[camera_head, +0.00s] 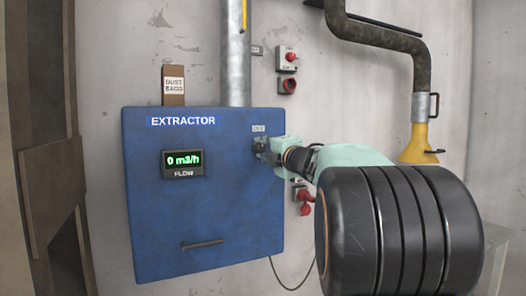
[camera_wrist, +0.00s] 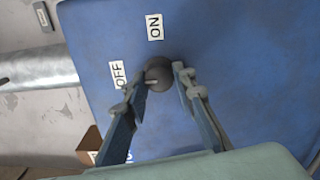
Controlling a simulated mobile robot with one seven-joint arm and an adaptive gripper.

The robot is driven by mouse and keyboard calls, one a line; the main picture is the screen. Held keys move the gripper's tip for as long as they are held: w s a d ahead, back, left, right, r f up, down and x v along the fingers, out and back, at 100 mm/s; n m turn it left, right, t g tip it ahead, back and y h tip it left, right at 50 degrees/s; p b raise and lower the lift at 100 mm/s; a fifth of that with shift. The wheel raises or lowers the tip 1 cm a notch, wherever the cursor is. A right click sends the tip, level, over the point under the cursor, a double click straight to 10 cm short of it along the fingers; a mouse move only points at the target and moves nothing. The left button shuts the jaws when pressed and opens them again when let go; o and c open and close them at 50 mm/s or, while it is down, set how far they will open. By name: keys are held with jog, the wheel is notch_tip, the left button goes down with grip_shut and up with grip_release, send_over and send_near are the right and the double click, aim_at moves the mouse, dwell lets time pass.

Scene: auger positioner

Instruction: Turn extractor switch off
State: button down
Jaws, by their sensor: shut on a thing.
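The extractor (camera_head: 215,215) is a blue box on the wall, with a display (camera_head: 183,164) reading 0 m3/h. Its switch is a round dark knob (camera_wrist: 158,70) on the blue face, in the wrist view. The ON label (camera_wrist: 154,27) is above the knob and the OFF label (camera_wrist: 118,75) is to its left. A pale mark on the knob lies on its lower left, on the OFF side. My gripper (camera_wrist: 160,80) is shut on the knob, one finger on each side. In the head view my gripper (camera_head: 263,150) covers most of the switch.
Red switches on grey plates (camera_head: 287,58) are on the wall above right of the box, and another red one (camera_head: 305,195) is just beside my arm. A metal duct (camera_head: 237,60) rises from the box. A handle (camera_head: 202,245) sticks out low on its front.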

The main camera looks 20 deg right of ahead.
jog(key=shift+r, duration=0.15)
jog(key=c, duration=1.6)
grip_release()
jog(key=shift+s, duration=0.1)
jog(key=s, duration=1.1)
jog(key=shift+s+d+f, duration=0.2)
jog(key=shift+s+f, duration=0.1)
jog(key=shift+s, duration=0.1)
jog(key=shift+d, duration=0.1)
